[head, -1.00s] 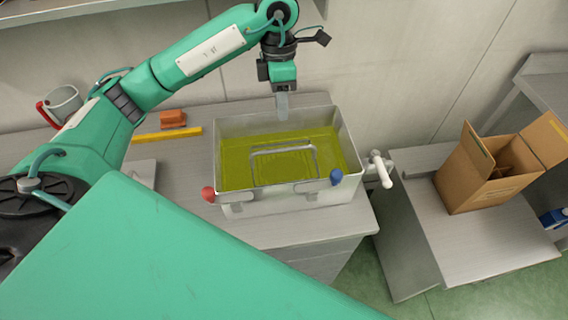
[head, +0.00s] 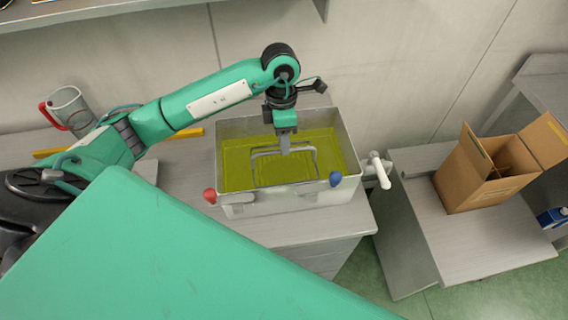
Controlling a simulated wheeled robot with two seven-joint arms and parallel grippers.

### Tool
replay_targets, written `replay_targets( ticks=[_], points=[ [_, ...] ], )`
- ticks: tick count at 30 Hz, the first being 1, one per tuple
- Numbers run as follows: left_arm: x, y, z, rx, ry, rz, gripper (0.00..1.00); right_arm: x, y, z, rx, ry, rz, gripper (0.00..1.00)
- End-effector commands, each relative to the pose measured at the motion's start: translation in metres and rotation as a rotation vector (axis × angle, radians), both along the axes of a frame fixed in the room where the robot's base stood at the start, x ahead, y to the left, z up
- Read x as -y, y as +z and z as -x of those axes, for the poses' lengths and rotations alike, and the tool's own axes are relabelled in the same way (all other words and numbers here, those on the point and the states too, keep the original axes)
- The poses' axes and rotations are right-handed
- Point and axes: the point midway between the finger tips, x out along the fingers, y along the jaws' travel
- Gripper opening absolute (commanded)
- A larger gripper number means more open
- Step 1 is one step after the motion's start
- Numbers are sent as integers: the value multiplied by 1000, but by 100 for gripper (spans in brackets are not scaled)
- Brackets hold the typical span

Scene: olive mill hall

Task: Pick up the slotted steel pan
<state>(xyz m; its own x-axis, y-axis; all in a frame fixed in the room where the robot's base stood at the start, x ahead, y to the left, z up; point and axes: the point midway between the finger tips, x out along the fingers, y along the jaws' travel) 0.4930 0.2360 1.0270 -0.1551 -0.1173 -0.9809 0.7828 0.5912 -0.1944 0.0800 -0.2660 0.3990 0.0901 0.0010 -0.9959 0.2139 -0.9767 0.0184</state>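A steel tank (head: 345,135) of yellow-green oil stands on the metal counter. In it is the slotted steel pan, of which I mainly see the grey wire handle (head: 312,165) standing out of the oil; the rest is under the oil and hard to make out. My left gripper (head: 285,147) points down over the tank, with its fingertips at the far top bar of the handle. I cannot tell whether the fingers touch the bar or how far apart they are. My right gripper is not in view.
The tank has a red knob (head: 210,196), a blue knob (head: 335,179) and a white-handled valve (head: 380,170). An open cardboard box (head: 490,180) stands on the right table. A red-handled jug (head: 70,108) and a yellow bar (head: 190,133) are at the left. A shelf (head: 130,14) hangs above.

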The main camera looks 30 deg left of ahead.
Motion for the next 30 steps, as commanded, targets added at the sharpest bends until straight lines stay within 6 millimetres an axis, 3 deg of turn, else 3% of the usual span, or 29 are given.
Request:
replay_targets(
  ticks=[3, 9, 18, 23, 30],
  points=[
    [2, -12, 2, -6, 1, 0, 32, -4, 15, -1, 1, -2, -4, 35],
    [4, -36, 5, -2, 2, 0, 32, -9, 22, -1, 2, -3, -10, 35],
    [4, -42, 5, 0, 0, 0, 32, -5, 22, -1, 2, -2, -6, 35],
    [4, -42, 5, -1, 0, -1, 2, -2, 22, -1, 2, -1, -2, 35],
    [4, -41, 5, 1, 0, -1, 0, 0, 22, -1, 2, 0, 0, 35]
  ],
)
